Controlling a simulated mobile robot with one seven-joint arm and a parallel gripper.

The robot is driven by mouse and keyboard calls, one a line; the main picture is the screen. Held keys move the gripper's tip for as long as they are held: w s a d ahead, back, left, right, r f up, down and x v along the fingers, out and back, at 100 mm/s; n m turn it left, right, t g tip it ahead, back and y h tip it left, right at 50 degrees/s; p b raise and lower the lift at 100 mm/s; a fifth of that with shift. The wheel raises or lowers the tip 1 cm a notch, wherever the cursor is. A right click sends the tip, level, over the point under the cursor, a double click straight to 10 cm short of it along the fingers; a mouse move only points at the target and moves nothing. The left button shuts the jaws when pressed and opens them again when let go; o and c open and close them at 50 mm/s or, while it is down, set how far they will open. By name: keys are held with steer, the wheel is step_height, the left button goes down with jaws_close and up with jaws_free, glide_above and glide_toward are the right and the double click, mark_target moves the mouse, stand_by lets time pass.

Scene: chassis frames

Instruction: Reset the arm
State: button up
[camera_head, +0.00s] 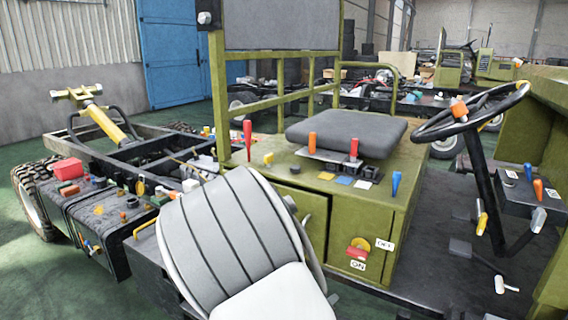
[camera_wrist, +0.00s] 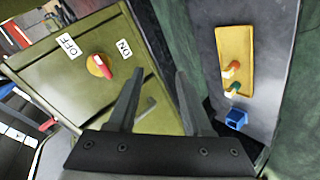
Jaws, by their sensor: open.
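In the wrist view my gripper (camera_wrist: 160,72) shows as two dark, spread fingers with nothing between them. They point towards an olive-green panel (camera_wrist: 55,90). The panel bears a red-handled knob (camera_wrist: 103,68) between an OFF label (camera_wrist: 69,45) and an ON label (camera_wrist: 124,49). The fingers are to the right of and below the knob in that view; no contact shows. In the head view I cannot make out my gripper. The same knob (camera_head: 358,247) shows there on the front of the green seat box (camera_head: 395,205).
A dark surface with a yellow plate (camera_wrist: 236,65) and a blue block (camera_wrist: 236,119) lies right of the fingers. In the head view a pale ribbed seat-like shape (camera_head: 235,235) blocks the lower middle. A steering wheel (camera_head: 470,112) and upright levers (camera_head: 247,135) stick up around the box.

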steer(key=s+a+r+m+g+y+p, duration=0.2)
steer(key=s+r+y, duration=0.2)
steer(key=r, duration=0.5)
steer(key=s+a+r+m+g+y+p, duration=0.15)
steer(key=s+r+y, duration=0.25)
steer(key=r, duration=0.4)
steer(key=s+d+r+m+h+p, duration=0.1)
steer(key=s+d+r, duration=0.2)
steer(key=s+r, duration=0.3)
steer(key=s+d+r+m+h+p, duration=0.1)
steer(key=s+d+r, duration=0.3)
steer(key=s, duration=0.6)
step_height(320, 180, up, 2)
steer(key=shift+r+m+g+h+p, duration=0.15)
steer(key=shift+m+g+h+p, duration=0.2)
steer(key=shift+m+h, duration=0.1)
steer(key=shift+w+d, duration=0.1)
steer(key=shift+c, duration=0.2)
